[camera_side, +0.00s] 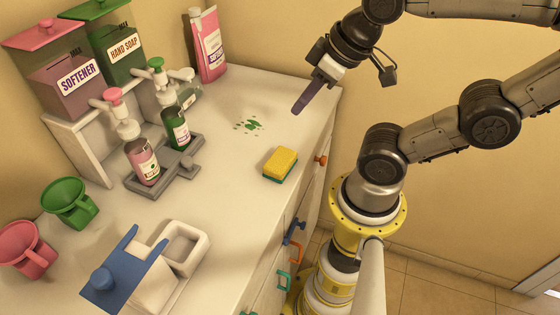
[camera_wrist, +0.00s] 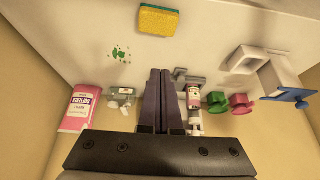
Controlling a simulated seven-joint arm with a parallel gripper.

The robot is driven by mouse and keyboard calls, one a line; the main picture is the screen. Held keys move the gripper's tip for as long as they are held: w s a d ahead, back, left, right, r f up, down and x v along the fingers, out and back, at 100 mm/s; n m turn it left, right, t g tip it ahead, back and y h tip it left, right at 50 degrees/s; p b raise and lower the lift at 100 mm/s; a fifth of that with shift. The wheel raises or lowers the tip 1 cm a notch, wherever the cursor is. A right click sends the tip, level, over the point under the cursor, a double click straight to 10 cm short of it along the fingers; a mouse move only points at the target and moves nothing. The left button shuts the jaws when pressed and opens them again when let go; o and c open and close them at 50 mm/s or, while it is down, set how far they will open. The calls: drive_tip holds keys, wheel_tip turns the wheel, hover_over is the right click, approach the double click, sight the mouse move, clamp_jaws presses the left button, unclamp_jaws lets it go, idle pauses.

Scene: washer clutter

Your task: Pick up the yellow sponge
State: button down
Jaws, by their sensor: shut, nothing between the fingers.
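The yellow sponge (camera_side: 280,164), with a green underside, lies flat on the white countertop near its front edge. It also shows in the wrist view (camera_wrist: 158,19) at the top, beyond my fingertips. My gripper (camera_side: 296,110) is in the air above the far right part of the counter, up and to the right of the sponge in the side view. In the wrist view its two dark fingers (camera_wrist: 160,72) are together with nothing between them. My gripper is apart from the sponge.
Green crumbs (camera_side: 249,125) lie behind the sponge. Soap bottles on a grey tray (camera_side: 172,175), dispensers (camera_side: 65,85), a pink softener bottle (camera_side: 208,45), green (camera_side: 69,204) and pink (camera_side: 27,250) cups, and a blue-lidded white container (camera_side: 145,275) stand around. Counter around the sponge is clear.

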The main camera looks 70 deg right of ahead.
drive_tip(key=c, duration=1.5)
unclamp_jaws()
drive_tip(key=shift+c, duration=0.2)
drive_tip(key=o, duration=1.5)
drive_tip(key=shift+o, duration=0.2)
drive_tip(key=m+g, duration=0.5)
drive_tip(key=m, duration=1.4)
hover_over(280, 158)
wheel_tip(280, 158, down, 4)
drive_tip(key=shift+g, duration=0.3)
wheel_tip(280, 158, down, 14)
drive_tip(key=shift+r, duration=0.1)
